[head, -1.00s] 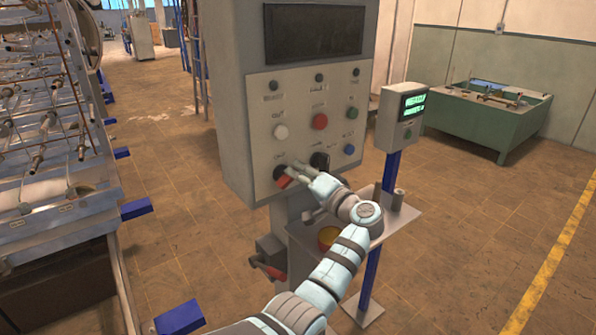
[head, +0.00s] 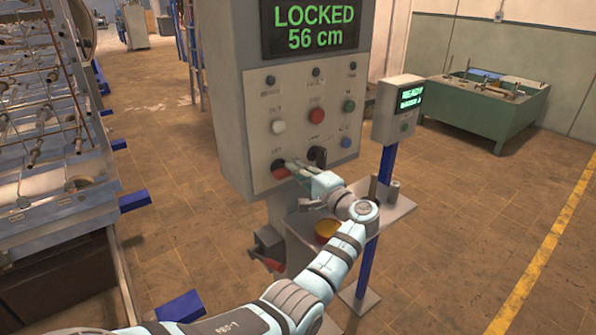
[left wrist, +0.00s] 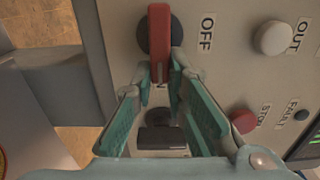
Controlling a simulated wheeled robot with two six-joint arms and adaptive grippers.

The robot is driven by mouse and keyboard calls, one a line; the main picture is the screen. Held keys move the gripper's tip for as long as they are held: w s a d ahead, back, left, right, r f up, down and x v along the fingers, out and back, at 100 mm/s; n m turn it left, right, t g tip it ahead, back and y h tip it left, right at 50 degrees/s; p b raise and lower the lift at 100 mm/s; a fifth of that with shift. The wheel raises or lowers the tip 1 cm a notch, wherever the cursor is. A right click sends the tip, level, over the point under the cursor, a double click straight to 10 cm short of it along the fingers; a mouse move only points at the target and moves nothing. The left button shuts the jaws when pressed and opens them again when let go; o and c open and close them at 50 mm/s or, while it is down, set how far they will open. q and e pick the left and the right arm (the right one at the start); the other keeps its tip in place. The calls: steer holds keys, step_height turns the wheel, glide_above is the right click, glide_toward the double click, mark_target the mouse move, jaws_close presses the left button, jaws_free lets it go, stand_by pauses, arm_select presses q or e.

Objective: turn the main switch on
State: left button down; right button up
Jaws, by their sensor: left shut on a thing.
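The main switch is a red handle on a dark round base (left wrist: 155,25) at the lower left of the grey control panel (head: 262,130). In the left wrist view the handle points down the picture, away from the OFF label beside its base and toward a label of which only an N shows. My left gripper (head: 287,170) is shut on the red handle, a fingertip on each side of its end (left wrist: 161,72). The panel's display (head: 314,28) is lit and reads LOCKED 56 cm. My right gripper is not in view.
A black knob (head: 317,156) sits just right of the switch, below my fingers in the left wrist view. White (head: 278,126), red (head: 316,115), green and blue buttons are nearby. A small shelf (head: 398,212) and a post-mounted READY display (head: 400,108) stand to the right.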

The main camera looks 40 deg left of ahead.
arm_select(q)
steer(key=shift+f, duration=0.1)
steer(key=c, duration=1.6)
jaws_free()
steer(key=v, duration=1.2)
